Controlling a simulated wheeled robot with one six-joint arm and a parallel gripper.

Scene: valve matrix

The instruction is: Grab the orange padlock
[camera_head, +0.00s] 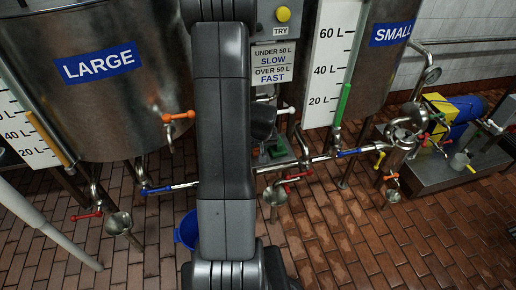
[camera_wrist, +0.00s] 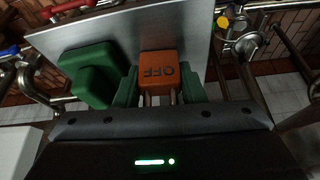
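The orange padlock (camera_wrist: 160,68), marked OFF, shows in the wrist view with its metal shackle towards me. It is in front of a grey metal plate (camera_wrist: 140,25). My gripper (camera_wrist: 160,88) has its two green fingers on either side of the padlock, very close to its sides. I cannot tell whether they press on it. A green block-like thing (camera_wrist: 88,75) is just left of the left finger. In the head view my arm covers much of the middle, and the orange padlock cannot be made out there.
The LARGE tank (camera_head: 100,100) stands left and the SMALL tank (camera_head: 375,60) right. Pipes with red, blue and orange valve handles run below them. A blue bucket (camera_head: 187,230) is on the brick floor. A pump (camera_head: 462,112) stands at right.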

